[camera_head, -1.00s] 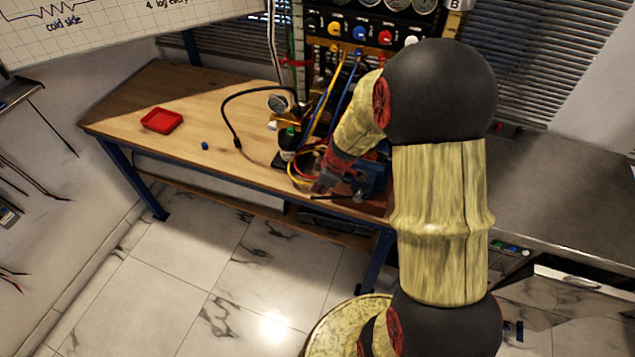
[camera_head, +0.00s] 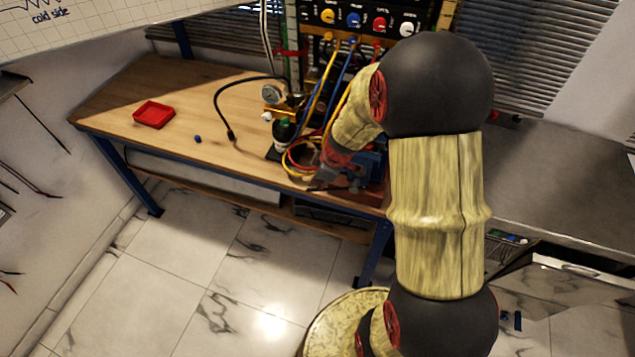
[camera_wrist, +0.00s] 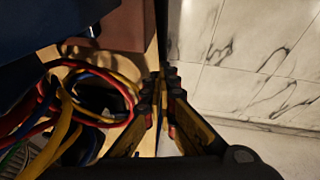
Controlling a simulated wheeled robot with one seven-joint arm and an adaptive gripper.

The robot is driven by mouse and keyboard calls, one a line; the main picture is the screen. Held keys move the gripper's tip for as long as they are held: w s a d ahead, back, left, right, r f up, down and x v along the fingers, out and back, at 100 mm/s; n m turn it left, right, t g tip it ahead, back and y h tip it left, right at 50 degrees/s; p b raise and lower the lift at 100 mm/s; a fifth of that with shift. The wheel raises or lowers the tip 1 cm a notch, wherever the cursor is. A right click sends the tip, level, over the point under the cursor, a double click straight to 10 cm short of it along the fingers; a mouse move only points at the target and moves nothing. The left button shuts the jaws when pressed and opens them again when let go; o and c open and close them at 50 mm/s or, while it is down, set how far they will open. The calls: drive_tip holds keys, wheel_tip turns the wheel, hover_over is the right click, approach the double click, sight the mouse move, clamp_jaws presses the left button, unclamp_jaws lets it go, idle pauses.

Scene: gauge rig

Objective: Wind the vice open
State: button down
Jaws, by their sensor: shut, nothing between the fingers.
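The blue vice (camera_head: 373,168) is at the front edge of the wooden bench, partly hidden behind my arm in the head view. In the wrist view, a dark blue body (camera_wrist: 40,25), likely the vice, fills the upper left corner beside a brown block (camera_wrist: 122,24). My gripper (camera_head: 318,183) is by the bench's front edge, just left of the vice. In the wrist view my gripper (camera_wrist: 166,75) has its fingers together with nothing between them, over the bench edge. I cannot make out the vice's handle clearly in either current view.
Red, yellow and blue hoses (camera_wrist: 75,100) loop close to the left of my fingers. A dark bottle (camera_head: 284,133), a gauge (camera_head: 271,93) and a red tray (camera_head: 154,114) are on the bench (camera_head: 215,110). The tiled floor (camera_head: 180,270) in front is clear.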

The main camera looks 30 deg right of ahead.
sight(324, 194)
drive_tip(key=shift+f+b, duration=0.3)
drive_tip(key=shift+b, duration=0.15)
drive_tip(key=shift+s+d+f+b, duration=0.15)
drive_tip(key=shift+f+b, duration=0.5)
drive_tip(key=shift+b, duration=0.3)
drive_tip(key=shift+s+f, duration=0.15)
drive_tip(key=shift+f, duration=0.1)
drive_tip(key=shift+s+d+f+g+h+p, duration=0.15)
drive_tip(key=shift+f+g+h+p, duration=0.15)
drive_tip(key=shift+p, duration=0.3)
drive_tip(key=shift+s+d+f+g+h+p, duration=0.1)
drive_tip(key=shift+f+g+h+p, duration=0.1)
drive_tip(key=shift+f+g+p, duration=0.3)
drive_tip(key=shift+s+d+f, duration=0.25)
drive_tip(key=shift+f, duration=0.3)
